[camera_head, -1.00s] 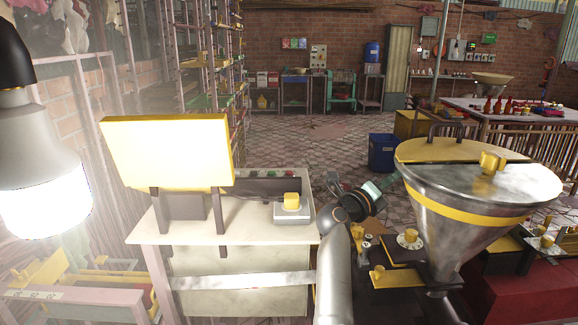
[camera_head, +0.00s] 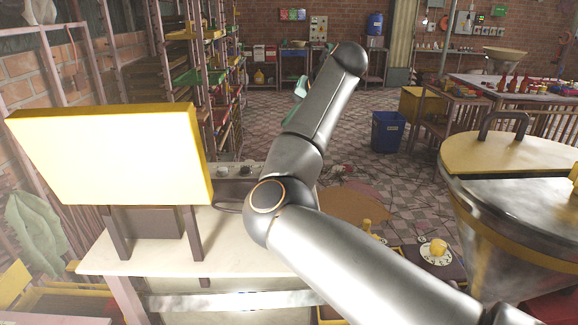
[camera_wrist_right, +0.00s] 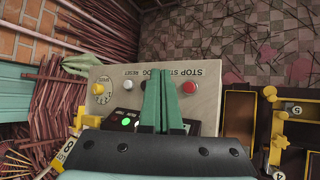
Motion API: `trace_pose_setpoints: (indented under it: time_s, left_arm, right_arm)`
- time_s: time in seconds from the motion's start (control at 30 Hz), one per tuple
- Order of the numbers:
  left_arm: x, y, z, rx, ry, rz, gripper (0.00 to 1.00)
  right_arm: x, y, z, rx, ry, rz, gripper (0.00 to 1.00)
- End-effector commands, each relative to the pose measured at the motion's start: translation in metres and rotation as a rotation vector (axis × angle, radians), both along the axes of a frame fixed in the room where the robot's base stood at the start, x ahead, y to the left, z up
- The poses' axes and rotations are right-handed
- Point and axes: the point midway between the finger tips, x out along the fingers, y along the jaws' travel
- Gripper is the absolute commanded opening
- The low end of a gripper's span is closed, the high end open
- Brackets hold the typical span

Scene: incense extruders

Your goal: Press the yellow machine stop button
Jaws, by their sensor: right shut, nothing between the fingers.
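The control panel (camera_wrist_right: 215,97) fills the middle of the right wrist view, with upside-down labels reading STOP, JOG and RESET. A red button (camera_wrist_right: 188,87) sits by the STOP label. A white button (camera_wrist_right: 125,87) and a yellow speed dial (camera_wrist_right: 100,90) are farther left. My right gripper (camera_wrist_right: 162,84) is shut and empty, its green fingers together over the panel, just left of the red button. Whether they touch the panel is unclear. In the head view, part of the panel (camera_head: 235,170) shows behind the yellow screen; my right arm hides the rest. My left gripper is out of view.
The yellow screen (camera_head: 110,155) stands on a pale table (camera_head: 155,255). A large metal hopper (camera_head: 510,215) with a yellow lid is at the right. Yellow trays (camera_wrist_right: 245,108) lie right of the panel. A blue bin (camera_head: 388,132) stands on the open floor behind.

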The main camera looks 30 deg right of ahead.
Motion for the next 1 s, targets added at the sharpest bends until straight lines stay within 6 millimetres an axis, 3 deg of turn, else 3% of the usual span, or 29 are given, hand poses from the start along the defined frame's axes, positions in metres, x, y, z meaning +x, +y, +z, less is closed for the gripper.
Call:
trace_pose_setpoints:
  time_s: [0.27,0.47,0.8,1.0]
  left_arm:
    - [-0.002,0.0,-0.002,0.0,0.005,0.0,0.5]
    - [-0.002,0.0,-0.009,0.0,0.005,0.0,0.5]
    - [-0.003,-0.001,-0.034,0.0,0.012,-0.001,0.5]
    - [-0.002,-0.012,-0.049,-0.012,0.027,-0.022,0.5]
  right_arm:
    - [0.0,-0.001,-0.002,-0.003,0.002,-0.003,0.0]
    - [0.0,-0.001,-0.015,-0.003,0.004,-0.003,0.0]
    - [0.0,0.0,-0.061,-0.003,0.004,-0.003,0.0]
    - [0.0,-0.001,-0.086,-0.004,0.002,-0.004,0.0]
